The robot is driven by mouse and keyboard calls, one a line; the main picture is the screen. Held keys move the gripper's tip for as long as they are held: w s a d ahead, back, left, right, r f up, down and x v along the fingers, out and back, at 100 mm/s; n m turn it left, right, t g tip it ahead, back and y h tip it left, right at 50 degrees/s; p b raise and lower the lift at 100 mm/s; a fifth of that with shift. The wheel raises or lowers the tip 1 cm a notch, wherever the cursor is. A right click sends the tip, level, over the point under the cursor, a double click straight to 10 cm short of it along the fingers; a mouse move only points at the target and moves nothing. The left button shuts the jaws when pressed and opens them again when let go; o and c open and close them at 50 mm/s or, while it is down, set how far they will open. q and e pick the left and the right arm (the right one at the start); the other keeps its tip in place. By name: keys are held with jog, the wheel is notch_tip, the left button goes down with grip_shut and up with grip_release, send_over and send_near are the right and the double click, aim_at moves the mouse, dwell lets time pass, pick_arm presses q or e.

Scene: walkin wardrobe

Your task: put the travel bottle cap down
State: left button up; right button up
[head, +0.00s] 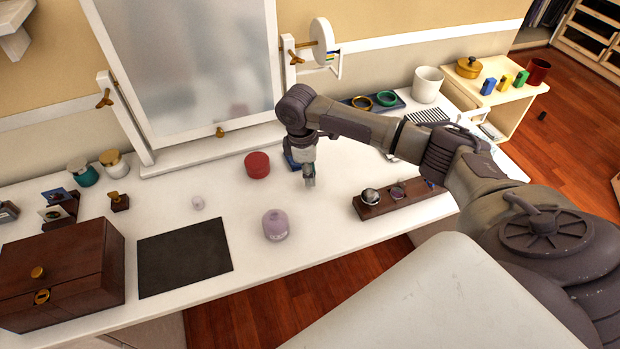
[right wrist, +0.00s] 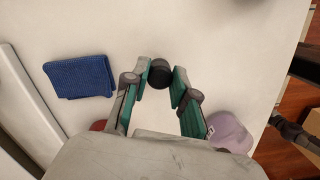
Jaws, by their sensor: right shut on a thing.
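My right gripper (head: 309,184) reaches down over the white dressing table, between the red round box and the wooden tray. In the right wrist view, its fingertips (right wrist: 161,76) are shut on a small dark round cap (right wrist: 160,72). The cap cannot be made out in the head view, and its height above the table is unclear. A lilac bottle (head: 275,226) stands on the table to the left of the gripper and nearer the front edge. It also shows in the right wrist view (right wrist: 228,132), apart from the cap. My left gripper is not in view.
A red round box (head: 257,165) and a folded blue cloth (right wrist: 80,77) are near the gripper. A wooden tray (head: 401,203) with round items lies to its right. A dark mat (head: 185,258) and wooden box (head: 70,275) are at left. Bare tabletop surrounds the bottle.

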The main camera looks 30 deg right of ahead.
jog(key=shift+f, duration=1.25)
jog(key=o, duration=0.7)
jog(key=shift+f, duration=0.15)
notch_tip(320, 180, up, 12)
jog(key=a, duration=0.1)
jog(key=shift+w, duration=0.45)
jog(key=shift+s+a, duration=0.1)
